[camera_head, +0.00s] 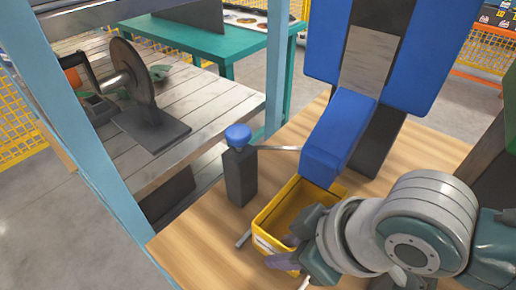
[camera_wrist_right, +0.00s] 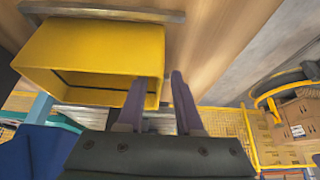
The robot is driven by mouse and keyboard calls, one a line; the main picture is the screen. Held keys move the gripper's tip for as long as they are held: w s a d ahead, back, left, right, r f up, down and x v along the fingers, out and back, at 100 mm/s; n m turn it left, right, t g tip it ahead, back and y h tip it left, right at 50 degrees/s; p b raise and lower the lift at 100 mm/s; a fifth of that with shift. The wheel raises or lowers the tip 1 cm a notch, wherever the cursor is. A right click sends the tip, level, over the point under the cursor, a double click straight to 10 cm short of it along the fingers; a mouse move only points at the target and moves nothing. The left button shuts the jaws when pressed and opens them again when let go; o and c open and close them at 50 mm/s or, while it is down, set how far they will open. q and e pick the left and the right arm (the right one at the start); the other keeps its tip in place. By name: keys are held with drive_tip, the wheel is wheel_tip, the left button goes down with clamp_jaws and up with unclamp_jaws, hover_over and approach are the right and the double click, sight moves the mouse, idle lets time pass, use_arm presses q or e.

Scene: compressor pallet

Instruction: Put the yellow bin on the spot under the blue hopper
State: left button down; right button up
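The yellow bin (camera_head: 268,241) stands upright and open-topped on the wooden tabletop, just below and in front of the blue hopper (camera_head: 338,138). The bin also fills the upper left of the right wrist view (camera_wrist_right: 100,45). My right gripper (camera_head: 291,243) is at the bin's near side, partly hidden by its own wrist. In the right wrist view its two purple fingers (camera_wrist_right: 160,100) stand apart, with the bin's edge between them and a gap beside the right finger. I cannot tell whether either finger touches the bin. My left gripper is not in view.
A dark post with a blue knob (camera_head: 238,135) stands left of the bin. A metal bar (camera_wrist_right: 100,12) lies beside the bin. A slatted bench (camera_head: 205,105) and blue frame posts (camera_head: 75,120) are at the left. The wooden tabletop (camera_head: 195,240) is clear at front left.

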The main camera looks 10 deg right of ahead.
drive_tip(key=shift+r, duration=0.25)
drive_tip(key=p+v, duration=0.4)
drive_tip(key=v, duration=0.7)
drive_tip(key=s+d+r+m+h, duration=0.3)
drive_tip(key=s+d+m, duration=0.2)
drive_tip(key=s, duration=0.3)
drive_tip(key=shift+d+m+g, duration=0.3)
drive_tip(key=shift+d+g, duration=0.1)
drive_tip(key=shift+d, duration=0.25)
